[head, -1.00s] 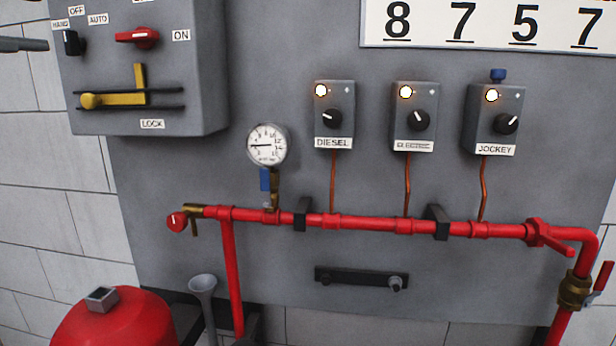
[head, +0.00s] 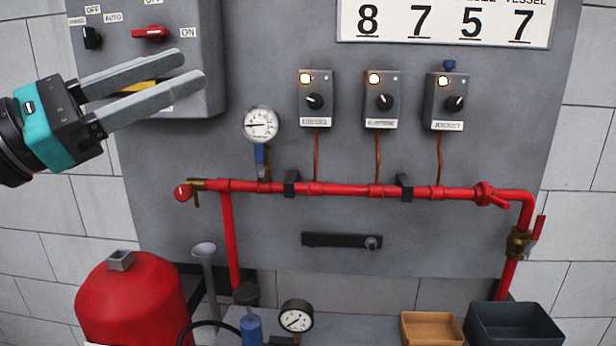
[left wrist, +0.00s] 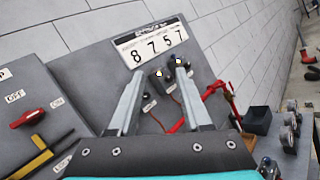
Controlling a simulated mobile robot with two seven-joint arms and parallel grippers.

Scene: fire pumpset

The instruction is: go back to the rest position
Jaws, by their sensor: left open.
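My left gripper (head: 195,68) is open and empty, with two long grey fingers and a teal body. In the head view it comes in from the left, in front of the grey control box (head: 205,25) with the red switch (head: 150,33), and hides part of its yellow lever (head: 135,88). In the left wrist view the open fingers (left wrist: 160,95) point towards the panel, with the number board (left wrist: 152,42) beyond them. The gap between them holds nothing. My right gripper is not in view.
A grey panel (head: 270,215) carries a red pipe (head: 340,189), a gauge (head: 260,124) and three switch boxes, one labelled JOCKEY (head: 446,100). Below stand a red tank (head: 135,300), a second gauge (head: 296,316), an orange tray (head: 430,328) and a dark bin (head: 515,325).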

